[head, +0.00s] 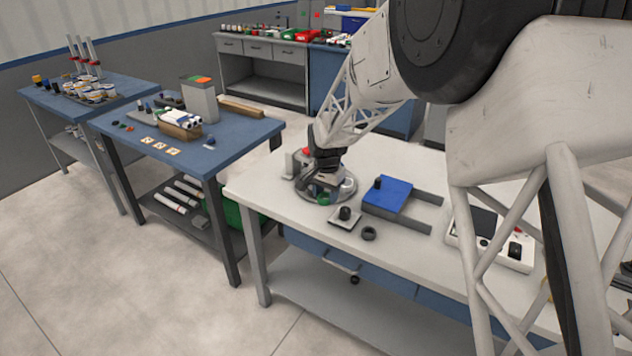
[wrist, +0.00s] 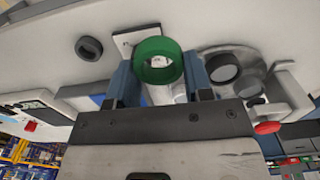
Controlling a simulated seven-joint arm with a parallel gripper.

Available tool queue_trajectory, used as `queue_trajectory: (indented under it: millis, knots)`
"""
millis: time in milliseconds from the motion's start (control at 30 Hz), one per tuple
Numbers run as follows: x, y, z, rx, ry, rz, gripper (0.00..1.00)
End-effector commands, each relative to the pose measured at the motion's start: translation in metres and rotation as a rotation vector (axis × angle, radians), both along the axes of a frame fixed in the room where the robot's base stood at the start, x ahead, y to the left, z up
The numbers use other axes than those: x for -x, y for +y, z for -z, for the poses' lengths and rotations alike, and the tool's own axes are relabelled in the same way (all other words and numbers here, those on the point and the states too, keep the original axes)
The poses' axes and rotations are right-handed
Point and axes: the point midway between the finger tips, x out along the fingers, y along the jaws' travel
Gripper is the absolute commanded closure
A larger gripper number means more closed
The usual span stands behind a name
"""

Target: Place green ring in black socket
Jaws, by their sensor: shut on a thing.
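My gripper (wrist: 158,78) is shut on a green ring (wrist: 150,72), which sits between its two blue fingers in the wrist view. In the head view the green ring (head: 323,199) shows small below the gripper, over the front of a round grey base (head: 346,190). A dark round socket-like part (wrist: 222,68) stands on that base, to the right of the ring in the wrist view. A black cylinder (head: 345,213) stands on a small pale square plate (head: 335,220). The ring partly covers this plate in the wrist view. I cannot tell which black part is the named socket.
A loose black ring (head: 369,233) lies near the front edge of the white table (head: 265,190). A blue block with a black knob (head: 392,191) and a control box (head: 490,242) stand to the right. A red button (wrist: 267,128) is beside the round base.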

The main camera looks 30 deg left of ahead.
Motion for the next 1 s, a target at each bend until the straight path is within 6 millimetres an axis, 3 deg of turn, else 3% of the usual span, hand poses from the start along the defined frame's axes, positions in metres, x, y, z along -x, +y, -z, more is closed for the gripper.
queue_trajectory:
  millis: [1000]
  knots:
    - [-0.091, 0.082, 0.012, -0.001, -0.001, 0.0, 0.79]
